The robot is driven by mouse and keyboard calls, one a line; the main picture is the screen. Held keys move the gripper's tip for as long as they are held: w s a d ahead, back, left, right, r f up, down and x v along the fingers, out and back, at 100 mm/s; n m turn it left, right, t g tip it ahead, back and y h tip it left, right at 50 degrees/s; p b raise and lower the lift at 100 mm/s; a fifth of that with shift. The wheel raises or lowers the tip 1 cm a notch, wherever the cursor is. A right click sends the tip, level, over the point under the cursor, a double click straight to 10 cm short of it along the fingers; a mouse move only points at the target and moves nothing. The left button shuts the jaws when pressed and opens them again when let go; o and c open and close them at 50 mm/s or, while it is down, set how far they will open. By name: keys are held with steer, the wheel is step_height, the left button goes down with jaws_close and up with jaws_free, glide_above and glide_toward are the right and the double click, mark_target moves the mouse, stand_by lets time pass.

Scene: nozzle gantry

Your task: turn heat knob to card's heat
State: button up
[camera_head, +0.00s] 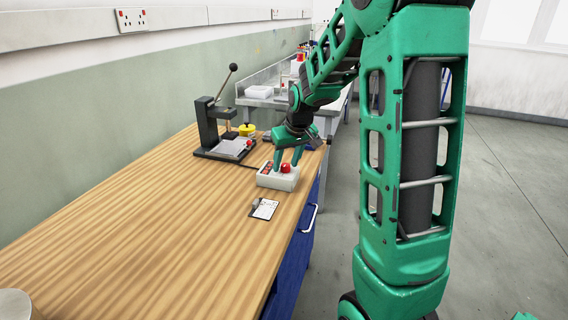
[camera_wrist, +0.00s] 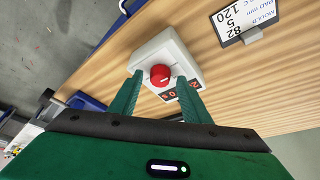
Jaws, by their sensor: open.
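The heat knob is red (camera_head: 285,168) and sits on top of a white control box (camera_head: 273,180) near the bench's right edge. In the wrist view the red knob (camera_wrist: 160,75) lies between the two green fingertips of my gripper (camera_wrist: 160,80). My gripper (camera_head: 288,158) is open and points down at the box; I cannot tell whether either finger touches the knob. A dark display with red digits (camera_wrist: 181,90) is partly hidden by a finger. The white card (camera_head: 264,209) lies in front of the box; in the wrist view the card (camera_wrist: 242,20) appears upside down and shows 120.
A black lever press (camera_head: 216,130) stands behind the box, with a yellow item (camera_head: 246,129) beside it. The wooden bench (camera_head: 130,240) is clear at the front left. A blue drawer front with a handle (camera_head: 309,217) is below its right edge.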

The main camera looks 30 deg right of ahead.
steer(key=shift+c, duration=0.5)
steer(key=c, duration=0.9)
steer(key=shift+m, duration=0.4)
steer(key=m, duration=0.1)
steer(key=m+h, duration=0.1)
steer(key=m, duration=0.1)
steer(key=m+h, duration=0.1)
steer(key=shift+w+a+m+g, duration=0.15)
steer(key=shift+a+m+g, duration=0.1)
steer(key=shift+m+g, duration=0.05)
steer(key=m+g, duration=0.1)
steer(key=m, duration=0.2)
steer(key=m+g+h, duration=0.1)
steer(key=m, duration=0.2)
steer(key=shift+w+a, duration=0.15)
steer(key=shift+m, duration=0.3)
